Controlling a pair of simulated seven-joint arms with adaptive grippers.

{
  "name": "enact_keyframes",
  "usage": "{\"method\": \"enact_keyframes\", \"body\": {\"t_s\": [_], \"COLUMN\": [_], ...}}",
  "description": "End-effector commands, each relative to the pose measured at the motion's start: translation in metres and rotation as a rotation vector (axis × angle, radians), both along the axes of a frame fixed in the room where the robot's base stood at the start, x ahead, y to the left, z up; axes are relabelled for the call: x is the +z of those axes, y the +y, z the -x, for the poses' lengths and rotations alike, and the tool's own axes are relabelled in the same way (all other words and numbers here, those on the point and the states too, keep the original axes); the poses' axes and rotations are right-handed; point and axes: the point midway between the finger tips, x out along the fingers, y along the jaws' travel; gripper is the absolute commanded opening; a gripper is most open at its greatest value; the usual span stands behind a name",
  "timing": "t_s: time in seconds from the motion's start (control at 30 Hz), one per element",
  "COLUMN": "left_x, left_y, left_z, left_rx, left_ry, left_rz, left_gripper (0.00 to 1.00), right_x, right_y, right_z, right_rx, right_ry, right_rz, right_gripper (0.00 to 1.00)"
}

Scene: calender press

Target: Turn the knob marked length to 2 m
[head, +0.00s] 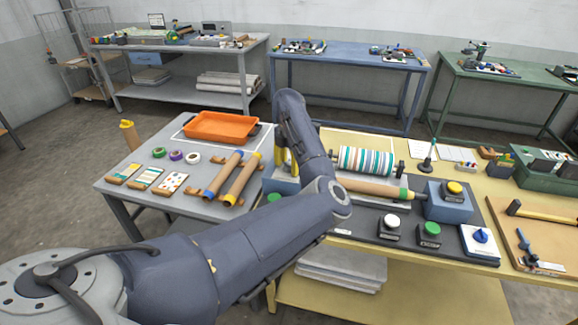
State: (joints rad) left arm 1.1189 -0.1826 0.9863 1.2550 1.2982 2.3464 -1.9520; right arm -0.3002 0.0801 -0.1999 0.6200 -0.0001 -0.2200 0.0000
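A white box with a blue pointer knob (480,236) stands at the right end of the dark control base. Its markings are too small to read, so I cannot tell its setting or confirm the length label. My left arm crosses the middle of the head view and bends up and back over the press. My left gripper (284,160) is mostly hidden behind its own forearm, near the left end of the press, far to the left of the blue knob. Its fingers cannot be made out clearly. My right gripper is not in view.
A white-topped button (388,227), a green button (431,229) and a yellow button (454,188) stand left of the knob. A striped roll (365,161) lies behind them. A mallet (540,212) lies to the right. An orange tray (222,127) sits on the grey table.

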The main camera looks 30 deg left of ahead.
Motion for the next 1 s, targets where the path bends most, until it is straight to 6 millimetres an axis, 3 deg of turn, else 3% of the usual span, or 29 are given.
{"method": "enact_keyframes", "body": {"t_s": [0.07, 0.43, 0.73, 1.0], "left_x": [0.0001, 0.0002, 0.0002, 0.0004], "left_y": [0.0000, -0.0002, -0.0003, -0.0002], "left_z": [0.0000, -0.0001, -0.0001, -0.0001], "left_rx": [0.000, 0.000, 0.041, 0.219], "left_ry": [0.000, 0.000, 0.000, 0.001], "left_rz": [0.000, 0.000, 0.001, 0.001], "left_gripper": [0.42, 0.00, 0.00, 0.00], "right_x": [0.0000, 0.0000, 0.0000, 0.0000], "right_y": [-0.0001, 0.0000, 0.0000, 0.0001], "right_z": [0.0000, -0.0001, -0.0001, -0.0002], "right_rx": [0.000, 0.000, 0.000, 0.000], "right_ry": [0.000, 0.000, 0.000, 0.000], "right_rz": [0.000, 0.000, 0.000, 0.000], "right_gripper": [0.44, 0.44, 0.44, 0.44]}}
